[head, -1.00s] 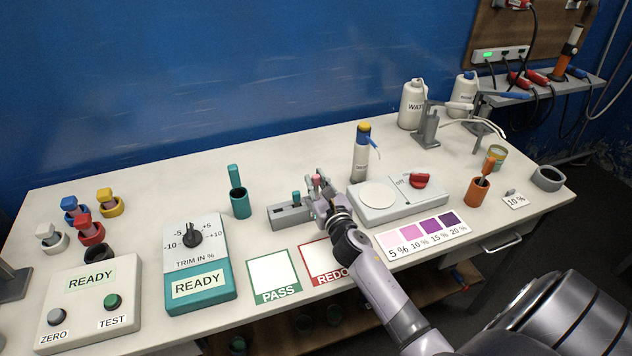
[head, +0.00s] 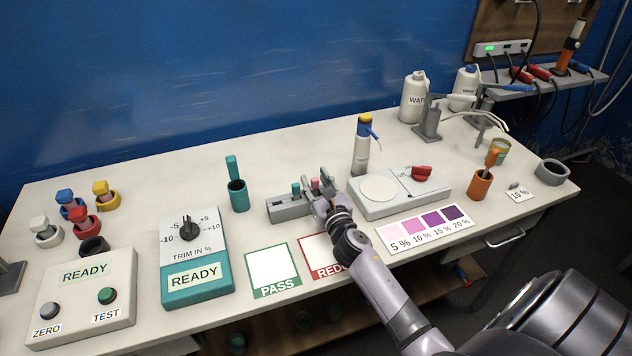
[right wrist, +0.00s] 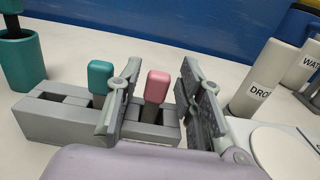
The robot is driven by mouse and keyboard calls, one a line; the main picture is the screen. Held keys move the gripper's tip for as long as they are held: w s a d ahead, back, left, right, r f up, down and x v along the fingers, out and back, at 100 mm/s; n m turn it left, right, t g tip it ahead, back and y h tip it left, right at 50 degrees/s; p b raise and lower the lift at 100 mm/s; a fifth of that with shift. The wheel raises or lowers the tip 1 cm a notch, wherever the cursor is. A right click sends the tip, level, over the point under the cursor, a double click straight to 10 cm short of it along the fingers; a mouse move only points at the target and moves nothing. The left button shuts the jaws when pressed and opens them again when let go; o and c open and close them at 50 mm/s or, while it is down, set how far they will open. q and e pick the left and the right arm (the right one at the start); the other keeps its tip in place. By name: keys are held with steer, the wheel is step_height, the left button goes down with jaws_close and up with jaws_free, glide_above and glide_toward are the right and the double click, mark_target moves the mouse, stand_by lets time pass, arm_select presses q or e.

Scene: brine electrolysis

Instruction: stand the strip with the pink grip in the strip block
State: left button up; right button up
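The strip with the pink grip (head: 315,184) stands in the right part of the grey strip block (head: 288,208). In the right wrist view its pink grip (right wrist: 158,86) is up, leaning slightly, and its darker stem goes down into the block (right wrist: 60,122). My right gripper (head: 325,197) is open around the pink grip. In the right wrist view its two fingers (right wrist: 157,95) are on either side, with a gap to the grip on both sides. A teal-gripped strip (right wrist: 100,77) stands in the same block, left of the near finger. My left gripper is not in view.
A teal cup (head: 239,196) with a teal-gripped item stands left of the block. A scale with a round white plate (head: 379,189) and a dropper bottle (head: 361,150) are to the right. The PASS (head: 272,270) and REDO (head: 322,252) cards lie in front.

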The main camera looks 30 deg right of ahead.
steer(key=shift+o, duration=0.2)
steer(key=v, duration=1.2)
steer(key=shift+s, duration=0.1)
stand_by(0.4)
